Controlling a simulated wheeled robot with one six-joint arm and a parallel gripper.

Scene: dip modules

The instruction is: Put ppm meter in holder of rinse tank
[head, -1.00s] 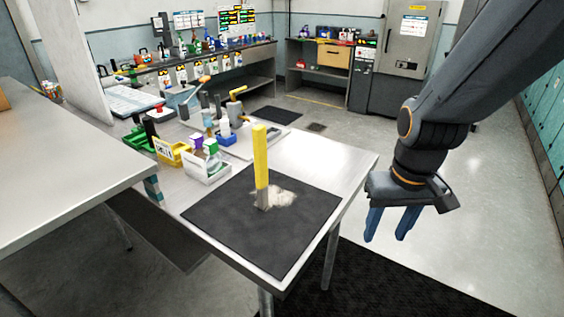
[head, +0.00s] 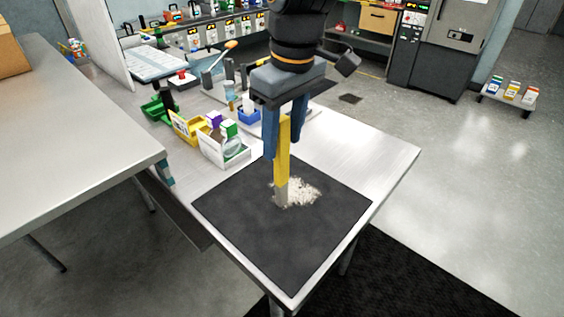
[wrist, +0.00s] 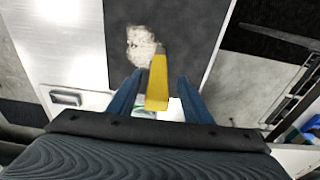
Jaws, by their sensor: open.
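A tall yellow bar with a grey lower end, which looks like the ppm meter (head: 282,165), stands upright on the black mat (head: 235,215). In the wrist view the yellow meter (wrist: 158,85) lies between the blue fingers. My gripper (head: 284,148) is open and points down, with one finger on each side of the meter's upper part. It also shows open in the wrist view (wrist: 160,78), with a gap on both sides of the meter. I cannot make out the rinse tank or its holder for certain.
A pale, rough patch (head: 303,190) lies on the mat beside the meter's foot. A white box with bottles (head: 222,150), a yellow bin (head: 186,128) and a green bin (head: 160,110) stand at the table's left. The table's right side (head: 370,150) is clear.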

